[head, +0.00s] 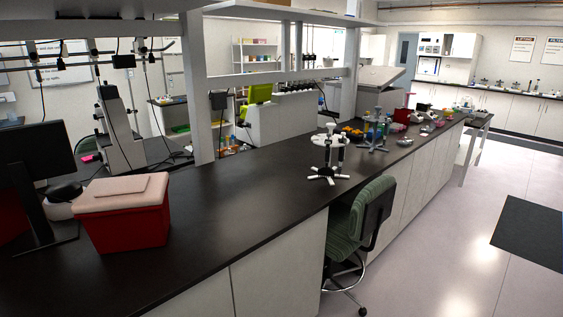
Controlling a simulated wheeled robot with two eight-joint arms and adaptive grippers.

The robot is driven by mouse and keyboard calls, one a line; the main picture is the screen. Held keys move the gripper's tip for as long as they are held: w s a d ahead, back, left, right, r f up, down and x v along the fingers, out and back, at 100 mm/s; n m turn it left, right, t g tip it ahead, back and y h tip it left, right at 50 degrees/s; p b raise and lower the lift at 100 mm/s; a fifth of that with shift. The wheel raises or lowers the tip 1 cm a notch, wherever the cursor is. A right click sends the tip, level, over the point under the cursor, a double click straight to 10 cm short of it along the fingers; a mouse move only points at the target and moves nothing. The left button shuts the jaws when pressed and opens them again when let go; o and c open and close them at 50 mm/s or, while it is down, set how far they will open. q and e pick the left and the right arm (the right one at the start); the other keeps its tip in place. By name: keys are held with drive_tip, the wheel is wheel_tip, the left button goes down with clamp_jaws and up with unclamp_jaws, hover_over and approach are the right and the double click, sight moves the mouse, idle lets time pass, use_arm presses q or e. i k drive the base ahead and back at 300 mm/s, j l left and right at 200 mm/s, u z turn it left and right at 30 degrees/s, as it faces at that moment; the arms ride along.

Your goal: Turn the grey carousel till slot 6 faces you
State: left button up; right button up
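A pale grey-white carousel (327,141) with a round top and a star-shaped foot stands on the black bench, right of the picture's middle. A few upright pieces hang at its rim. Its slot numbers are too small to read, so I cannot tell which slot faces me. A second, darker blue-grey carousel (376,131) stands a little behind it and to the right. Neither of my grippers is in view.
The black bench (235,205) is clear between a red box (125,225) with a pale lid and the carousel. A green chair (362,225) stands at the bench front below the carousel. Yellow and blue items (352,133) lie behind the carousel. The floor on the right is open.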

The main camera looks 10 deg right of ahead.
sight(377, 118)
drive_tip(key=i+l, duration=0.2)
drive_tip(key=l, duration=0.2)
drive_tip(key=i+l, duration=0.15)
drive_tip(key=l, duration=0.2)
drive_tip(key=i+l+u, duration=0.1)
drive_tip(key=l, duration=0.3)
drive_tip(key=i+l, duration=0.25)
drive_tip(key=l, duration=0.15)
drive_tip(key=i+l, duration=0.15)
drive_tip(key=l, duration=0.25)
drive_tip(key=i+l+u, duration=0.1)
drive_tip(key=l, duration=0.25)
drive_tip(key=i+l, duration=0.25)
drive_tip(key=l, duration=0.2)
drive_tip(key=i+l, duration=0.15)
drive_tip(key=l, duration=0.25)
drive_tip(key=u, duration=0.05)
